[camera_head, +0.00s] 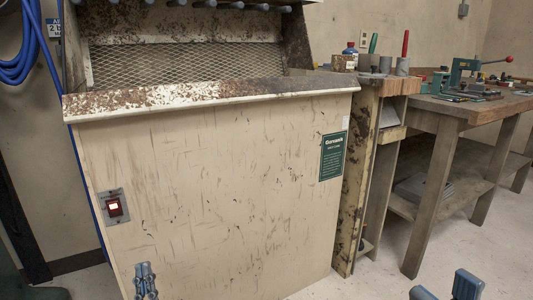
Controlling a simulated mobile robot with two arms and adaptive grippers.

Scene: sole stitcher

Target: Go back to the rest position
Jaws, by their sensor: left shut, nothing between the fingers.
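My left gripper (146,270) shows at the bottom edge, left of centre, in front of the worn cream cabinet (230,200). Its fingers point up and are shut with nothing between them. My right gripper (445,287) shows at the bottom right over the pale floor. Its two fingertips are apart, with nothing visible between them. Both grippers are cut off by the lower edge of the picture.
The cabinet carries a lit red switch (115,207) and a green label (333,155). A wooden workbench (470,108) with tools stands at the right. Blue hoses (27,45) hang at the far left. Bare floor (380,265) shows at the lower right.

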